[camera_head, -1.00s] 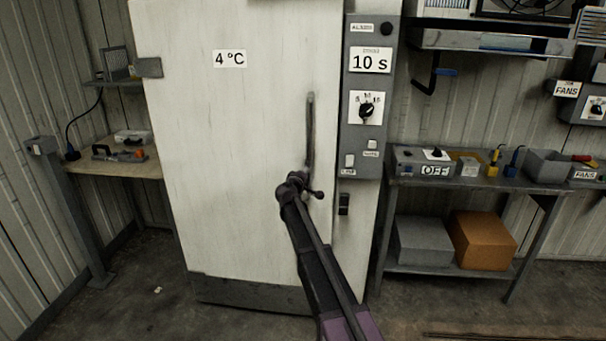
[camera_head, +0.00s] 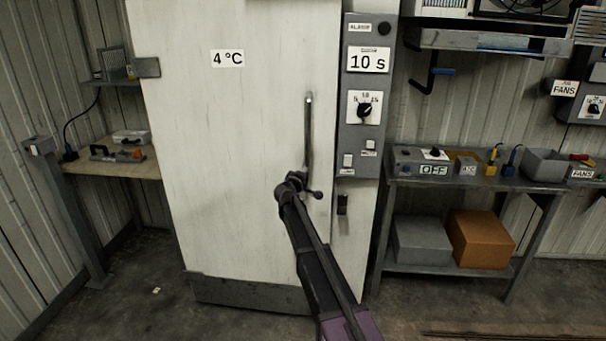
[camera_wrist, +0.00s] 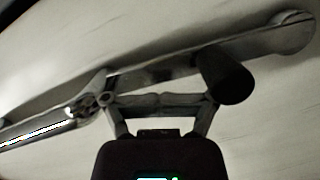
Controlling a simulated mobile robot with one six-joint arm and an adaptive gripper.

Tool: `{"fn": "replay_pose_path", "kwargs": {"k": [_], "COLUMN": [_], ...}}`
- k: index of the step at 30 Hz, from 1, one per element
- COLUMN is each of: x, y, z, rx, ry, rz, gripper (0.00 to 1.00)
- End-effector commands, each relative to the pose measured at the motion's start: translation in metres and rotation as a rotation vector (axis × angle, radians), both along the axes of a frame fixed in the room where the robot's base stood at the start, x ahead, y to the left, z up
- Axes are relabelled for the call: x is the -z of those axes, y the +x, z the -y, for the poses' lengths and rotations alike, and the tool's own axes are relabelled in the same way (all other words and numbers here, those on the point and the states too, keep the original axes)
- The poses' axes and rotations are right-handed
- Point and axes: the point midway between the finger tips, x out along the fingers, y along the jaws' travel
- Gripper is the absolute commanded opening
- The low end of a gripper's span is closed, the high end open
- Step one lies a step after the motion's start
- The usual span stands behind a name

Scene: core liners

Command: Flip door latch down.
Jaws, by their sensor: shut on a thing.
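The white door (camera_head: 240,150) is closed and carries a "4 °C" label. A long grey handle bar (camera_head: 308,130) stands upright near its right edge. My gripper (camera_head: 300,184) is at the lower end of this bar. In the wrist view the bar (camera_wrist: 270,42) runs diagonally, and my gripper (camera_wrist: 160,90) is shut on it, with a finger to each side. A dark round peg (camera_wrist: 228,76) sticks out beside the right finger. A small dark latch-like fitting (camera_head: 342,204) sits on the frame right of the door. The gripped part is partly hidden.
A grey control panel (camera_head: 352,145) with a "10 s" label and a dial is right of the door. A bench (camera_head: 400,183) with several boxes stands further right. A small wooden table (camera_head: 140,170) stands at left. The floor in front is mostly clear.

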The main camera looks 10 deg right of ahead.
Motion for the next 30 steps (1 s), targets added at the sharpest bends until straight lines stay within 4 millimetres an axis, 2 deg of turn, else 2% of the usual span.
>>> {"fn": "replay_pose_path", "kwargs": {"k": [20,30], "x": [-0.001,-0.005], "y": [0.001,0.007], "z": [-0.006,-0.042], "rx": [-0.001,-0.001], "ry": [0.000,-0.001], "rz": [0.000,0.000], "gripper": [0.00,0.00]}}
